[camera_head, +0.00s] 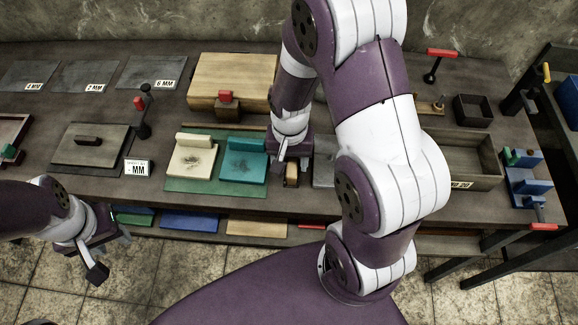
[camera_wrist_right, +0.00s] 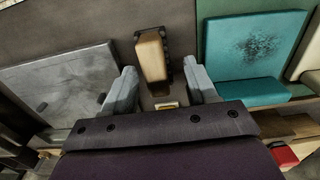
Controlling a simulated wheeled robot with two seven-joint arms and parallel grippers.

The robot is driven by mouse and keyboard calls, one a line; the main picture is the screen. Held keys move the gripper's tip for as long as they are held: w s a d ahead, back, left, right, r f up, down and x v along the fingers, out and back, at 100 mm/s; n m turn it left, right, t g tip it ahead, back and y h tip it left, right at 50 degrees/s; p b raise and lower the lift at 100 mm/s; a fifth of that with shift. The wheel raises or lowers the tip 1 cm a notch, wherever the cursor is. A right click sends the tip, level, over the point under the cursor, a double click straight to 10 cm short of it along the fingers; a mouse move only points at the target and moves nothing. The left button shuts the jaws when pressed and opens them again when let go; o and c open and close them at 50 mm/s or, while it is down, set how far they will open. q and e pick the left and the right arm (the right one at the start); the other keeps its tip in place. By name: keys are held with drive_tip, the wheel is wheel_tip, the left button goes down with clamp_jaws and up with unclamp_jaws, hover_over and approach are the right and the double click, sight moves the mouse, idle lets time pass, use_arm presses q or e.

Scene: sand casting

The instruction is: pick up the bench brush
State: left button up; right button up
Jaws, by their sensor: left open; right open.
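The bench brush (camera_wrist_right: 152,55) has a tan wooden body with dark bristles along one side. In the right wrist view it lies upper middle, between the lines of the two fingers. In the head view a small part of it (camera_head: 291,178) shows at the front of the bench, just below my right gripper. My right gripper (camera_wrist_right: 160,82) is open, with one grey finger to each side of the brush's near end; I cannot tell whether they touch it. My left gripper (camera_head: 110,252) is open and empty, off the bench's front edge at the left.
A teal block (camera_head: 242,168) and a cream block (camera_head: 190,163) stand on a green mat left of the brush. A grey plate (camera_wrist_right: 62,88) lies on its other side. A wooden box (camera_head: 235,72) stands behind, and a dark tray (camera_head: 470,150) is at the right.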

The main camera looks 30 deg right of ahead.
drive_tip(key=shift+s+d+f, duration=0.15)
drive_tip(key=shift+d+f, duration=0.05)
drive_tip(key=shift+f, duration=0.35)
drive_tip(key=shift+s+d+f, duration=0.1)
drive_tip(key=shift+d+f, duration=0.05)
drive_tip(key=shift+f, duration=0.35)
drive_tip(key=shift+a, duration=0.1)
drive_tip(key=shift+w+a, duration=0.1)
drive_tip(key=c, duration=1.1)
drive_tip(key=shift+o, duration=0.2)
drive_tip(key=shift+r, duration=0.15)
drive_tip(key=r, duration=0.4)
drive_tip(key=shift+d+r, duration=0.15)
drive_tip(key=shift+d, duration=0.15)
drive_tip(key=d+r, duration=0.6)
drive_tip(key=d, duration=0.5)
drive_tip(key=shift+s+d+r, duration=0.15)
drive_tip(key=shift+s+r, duration=0.15)
